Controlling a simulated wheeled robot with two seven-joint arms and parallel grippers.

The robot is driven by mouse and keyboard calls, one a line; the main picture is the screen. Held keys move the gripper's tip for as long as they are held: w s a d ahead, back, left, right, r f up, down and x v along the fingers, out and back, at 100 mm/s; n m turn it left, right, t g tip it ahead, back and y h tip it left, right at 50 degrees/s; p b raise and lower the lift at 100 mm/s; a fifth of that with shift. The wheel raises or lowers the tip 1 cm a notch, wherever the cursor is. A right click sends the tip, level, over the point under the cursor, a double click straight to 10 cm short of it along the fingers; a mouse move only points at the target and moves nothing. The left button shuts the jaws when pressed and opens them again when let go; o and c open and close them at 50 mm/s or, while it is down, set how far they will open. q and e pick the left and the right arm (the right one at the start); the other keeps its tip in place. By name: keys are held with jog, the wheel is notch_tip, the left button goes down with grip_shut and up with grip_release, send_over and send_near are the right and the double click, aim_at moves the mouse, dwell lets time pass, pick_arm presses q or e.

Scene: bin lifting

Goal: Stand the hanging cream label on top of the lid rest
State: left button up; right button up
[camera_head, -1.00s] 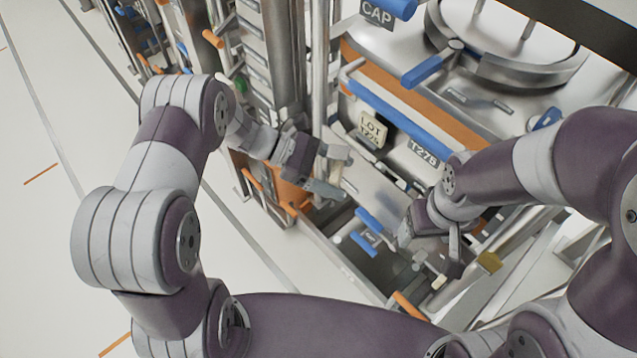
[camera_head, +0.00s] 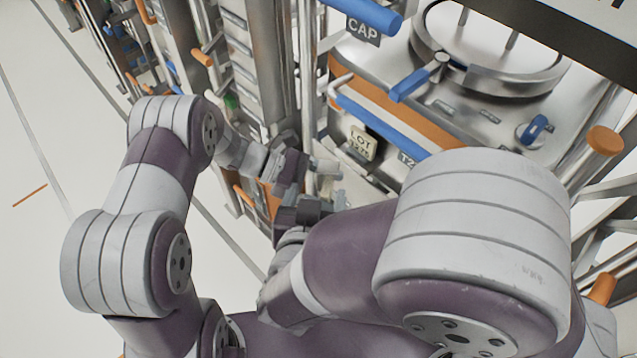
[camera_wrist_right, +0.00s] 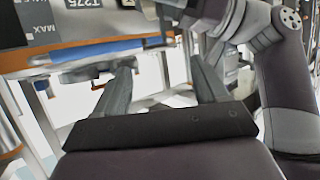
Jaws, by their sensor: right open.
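The cream label (camera_head: 362,143), marked LOT, hangs on the front of the metal vessel under a blue bar in the head view. My right gripper (camera_head: 322,207) is below and left of it, apart from it, partly hidden by its own arm. In the right wrist view my right gripper (camera_wrist_right: 160,88) is open with nothing between its fingers. My left gripper (camera_head: 322,172) is just above the right one, left of the label; whether it is open is unclear. I cannot make out which part is the lid rest.
The blue bar (camera_head: 385,125) runs above the label and also crosses the right wrist view (camera_wrist_right: 90,52). A round metal ring (camera_head: 505,80) tops the vessel. A blue handle (camera_head: 415,80) and a CAP plate (camera_head: 362,30) are near it. Open floor (camera_head: 40,240) lies left.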

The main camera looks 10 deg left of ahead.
aim_at(323, 172)
jog(key=x, duration=0.9)
jog(key=shift+w+f, duration=0.1)
jog(key=shift+w, duration=0.05)
pick_arm(q)
jog(key=shift+w, duration=0.1)
pick_arm(e)
jog(key=c, duration=1.1)
pick_arm(q)
jog(key=o, duration=0.9)
jog(key=shift+c, duration=0.2)
